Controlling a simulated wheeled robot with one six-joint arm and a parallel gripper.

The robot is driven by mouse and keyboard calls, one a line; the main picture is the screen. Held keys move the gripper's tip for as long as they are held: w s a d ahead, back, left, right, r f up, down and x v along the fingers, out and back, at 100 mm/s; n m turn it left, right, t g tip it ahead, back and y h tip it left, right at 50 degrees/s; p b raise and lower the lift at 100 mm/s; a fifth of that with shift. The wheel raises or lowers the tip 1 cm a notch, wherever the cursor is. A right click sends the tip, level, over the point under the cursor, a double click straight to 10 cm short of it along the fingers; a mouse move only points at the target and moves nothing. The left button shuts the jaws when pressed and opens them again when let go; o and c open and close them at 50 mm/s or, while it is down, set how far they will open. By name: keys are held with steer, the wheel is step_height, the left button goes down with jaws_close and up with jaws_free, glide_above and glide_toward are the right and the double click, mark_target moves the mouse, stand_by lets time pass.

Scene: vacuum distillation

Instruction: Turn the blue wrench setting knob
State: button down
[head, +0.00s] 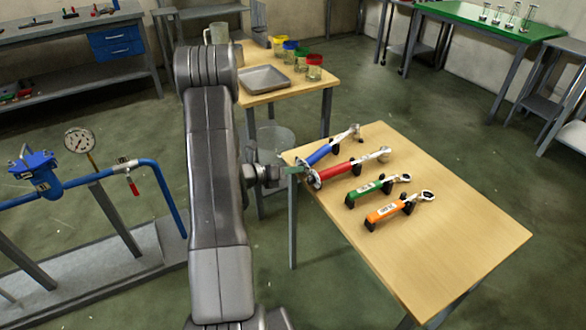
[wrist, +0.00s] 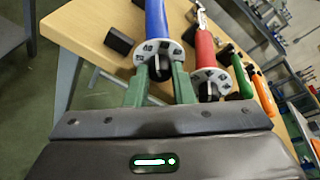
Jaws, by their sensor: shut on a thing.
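The blue wrench (head: 319,154) lies on the wooden table at its left edge, its handle end toward me. In the wrist view its blue handle (wrist: 156,18) ends in a pale numbered dial (wrist: 151,46) with a dark setting knob (wrist: 159,66). My gripper (wrist: 161,74) has its two green fingers on either side of this knob, shut on it. In the head view my gripper (head: 294,170) reaches the table's left edge from the left, and the knob is hard to make out there.
A red wrench (head: 338,172) lies close beside the blue one, with its own dial near my fingers. Green (head: 372,188) and orange (head: 390,212) wrenches rest on black supports farther right. The table's front right (head: 455,250) is bare. Blue piping (head: 170,195) stands at left.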

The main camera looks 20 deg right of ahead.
steer(key=shift+w+f+n+g+h, duration=0.1)
steer(key=shift+n+g+h, duration=0.35)
steer(key=shift+n, duration=0.45)
steer(key=shift+p, duration=0.3)
steer(key=c, duration=1.2)
jaws_free()
steer(key=shift+c, duration=0.2)
steer(key=a+r, duration=0.2)
steer(key=a, duration=1.1)
steer(key=shift+a+r+b, duration=0.2)
steer(key=shift+a+b, duration=0.15)
